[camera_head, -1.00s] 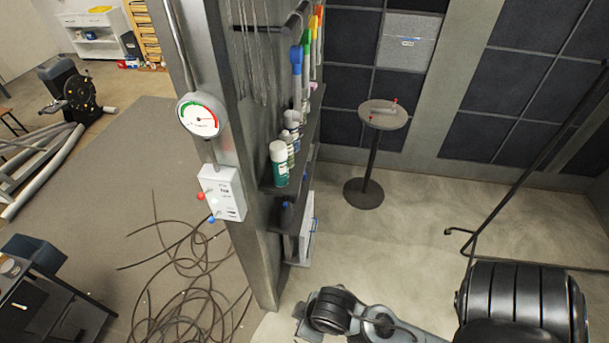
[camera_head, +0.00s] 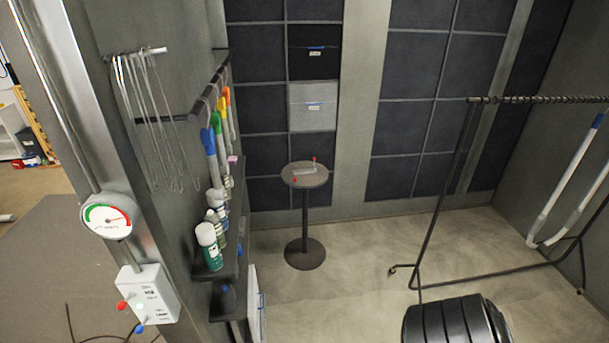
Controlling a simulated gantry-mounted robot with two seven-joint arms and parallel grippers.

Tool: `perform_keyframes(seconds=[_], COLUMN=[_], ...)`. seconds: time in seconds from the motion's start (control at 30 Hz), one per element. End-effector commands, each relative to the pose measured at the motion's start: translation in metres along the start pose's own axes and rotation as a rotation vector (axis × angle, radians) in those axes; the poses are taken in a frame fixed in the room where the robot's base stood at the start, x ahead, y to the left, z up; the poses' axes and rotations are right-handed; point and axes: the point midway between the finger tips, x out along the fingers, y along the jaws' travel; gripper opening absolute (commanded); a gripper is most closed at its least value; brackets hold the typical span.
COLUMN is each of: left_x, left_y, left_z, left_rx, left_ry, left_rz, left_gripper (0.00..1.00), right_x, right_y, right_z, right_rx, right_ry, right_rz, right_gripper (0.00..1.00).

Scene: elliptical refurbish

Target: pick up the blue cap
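I cannot tell for sure which thing is the blue cap. A blue-ended hanging tool (camera_head: 208,142) hangs from the rail on the left wall, nearest of a row with green, orange and yellow ones. A small blue knob (camera_head: 139,329) sticks out of the bottom of a white control box (camera_head: 149,293). A small blue spot (camera_head: 239,249) shows by the wall shelf, too small to make out. Neither of my grippers is in view.
A spray can (camera_head: 209,246) with a white top and several bottles stand on the dark shelf. A round side table (camera_head: 305,175) holds a small item with red ends. A black metal rack (camera_head: 437,190) stands at right. The floor (camera_head: 350,295) between is clear.

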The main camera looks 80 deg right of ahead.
Motion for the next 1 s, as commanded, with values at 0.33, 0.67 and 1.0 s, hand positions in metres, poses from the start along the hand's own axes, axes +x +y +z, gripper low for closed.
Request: perform_keyframes(seconds=[0.33, 0.67, 1.0], left_x=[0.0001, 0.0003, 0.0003], left_y=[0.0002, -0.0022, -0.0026], left_z=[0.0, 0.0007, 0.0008], left_rx=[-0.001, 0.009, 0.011], left_ry=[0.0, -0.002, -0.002], left_rz=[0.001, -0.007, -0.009], left_gripper=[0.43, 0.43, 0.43], right_x=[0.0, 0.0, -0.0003], right_y=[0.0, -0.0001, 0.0], right_z=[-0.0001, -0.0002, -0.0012], right_rx=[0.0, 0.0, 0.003], right_ry=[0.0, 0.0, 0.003], right_rz=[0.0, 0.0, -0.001], right_gripper=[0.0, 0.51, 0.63])
